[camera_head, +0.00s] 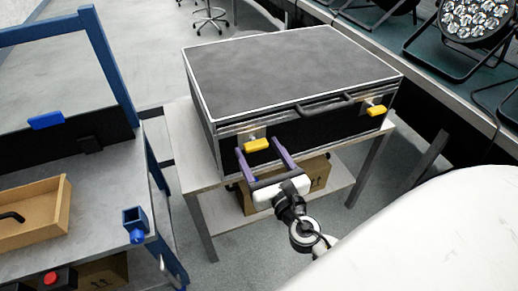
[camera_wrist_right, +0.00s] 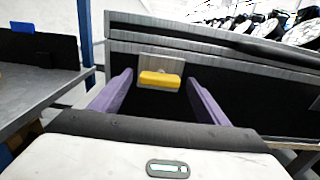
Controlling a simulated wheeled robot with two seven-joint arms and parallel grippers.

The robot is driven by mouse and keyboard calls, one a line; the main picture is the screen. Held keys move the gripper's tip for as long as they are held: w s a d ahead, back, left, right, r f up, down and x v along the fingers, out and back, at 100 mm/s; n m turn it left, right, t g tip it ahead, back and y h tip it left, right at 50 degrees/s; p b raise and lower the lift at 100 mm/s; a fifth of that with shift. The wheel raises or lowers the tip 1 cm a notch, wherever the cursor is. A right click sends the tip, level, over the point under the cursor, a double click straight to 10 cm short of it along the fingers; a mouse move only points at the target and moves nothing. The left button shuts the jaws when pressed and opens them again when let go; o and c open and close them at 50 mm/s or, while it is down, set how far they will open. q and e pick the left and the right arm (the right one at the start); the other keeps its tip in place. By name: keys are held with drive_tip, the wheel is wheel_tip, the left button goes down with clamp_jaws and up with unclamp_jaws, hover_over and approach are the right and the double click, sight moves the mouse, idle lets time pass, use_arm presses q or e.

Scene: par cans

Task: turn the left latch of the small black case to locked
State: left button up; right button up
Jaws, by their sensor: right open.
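The small black case (camera_head: 290,75) sits closed on a light table, with a grey top and a dark handle (camera_head: 325,104) on its front. Its left latch (camera_head: 257,145) is a yellow bar on a metal plate, lying about level. The right latch (camera_head: 376,110) is also yellow and about level. My right gripper (camera_head: 262,156) is open in front of the left latch, with its purple fingers either side of it. In the right wrist view the left latch (camera_wrist_right: 160,80) shows between the spread fingers (camera_wrist_right: 158,90), with a gap on both sides. My left gripper is out of view.
A cardboard box (camera_head: 317,172) is on the shelf under the case's table (camera_head: 200,150). A blue-framed bench (camera_head: 100,190) with a wooden tray (camera_head: 45,225) stands at the left. Stage lights (camera_head: 472,20) are at the upper right. Floor shows between bench and table.

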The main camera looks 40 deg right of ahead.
drive_tip(key=shift+w, duration=0.2)
drive_tip(key=c, duration=1)
drive_tip(key=shift+c, duration=0.2)
